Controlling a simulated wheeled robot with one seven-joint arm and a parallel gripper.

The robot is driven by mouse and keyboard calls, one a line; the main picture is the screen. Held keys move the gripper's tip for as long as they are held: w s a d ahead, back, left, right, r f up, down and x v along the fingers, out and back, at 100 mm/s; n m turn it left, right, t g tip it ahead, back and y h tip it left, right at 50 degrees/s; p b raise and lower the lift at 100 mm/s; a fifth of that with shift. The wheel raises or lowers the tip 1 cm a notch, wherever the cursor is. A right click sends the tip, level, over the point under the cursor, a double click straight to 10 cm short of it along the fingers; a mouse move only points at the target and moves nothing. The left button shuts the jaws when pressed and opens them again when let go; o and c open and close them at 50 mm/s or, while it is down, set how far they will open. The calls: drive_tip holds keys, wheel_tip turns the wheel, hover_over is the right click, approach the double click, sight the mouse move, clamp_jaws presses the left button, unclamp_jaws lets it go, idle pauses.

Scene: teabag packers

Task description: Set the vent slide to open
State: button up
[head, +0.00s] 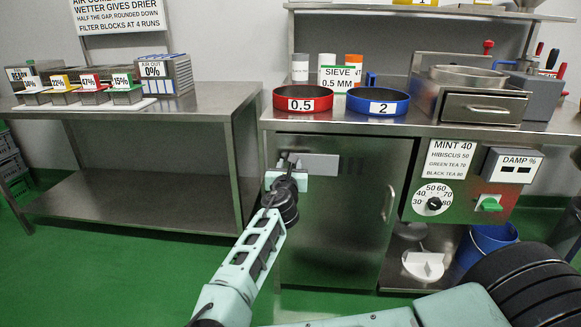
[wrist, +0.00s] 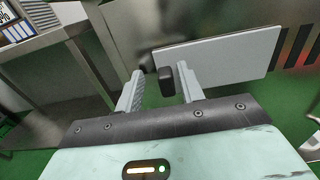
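The vent slide is a flat grey plate (head: 318,165) on the front of the steel cabinet; it also shows in the wrist view (wrist: 225,55). A dark knob (wrist: 165,76) sits at the plate's left end. Dark vertical vent slots (wrist: 302,45) show right of the plate in the wrist view, so at least some are uncovered. My gripper (head: 290,163) is at the plate's left end. In the wrist view its two fingers (wrist: 160,80) stand apart, one on each side of the knob, with visible gaps. Whether a finger touches the knob is unclear.
The cabinet door (head: 350,215) has a vertical handle (head: 388,205) at right. Red (head: 303,100) and blue (head: 378,103) sieves stand on the counter above. A dial (head: 433,200) and green switch (head: 489,203) are at right. A steel table (head: 190,105) stands left.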

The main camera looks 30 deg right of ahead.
drive_tip(key=p+v, duration=0.1)
drive_tip(key=v, duration=1.6)
drive_tip(key=shift+p, duration=0.3)
drive_tip(key=shift+s+a, duration=0.15)
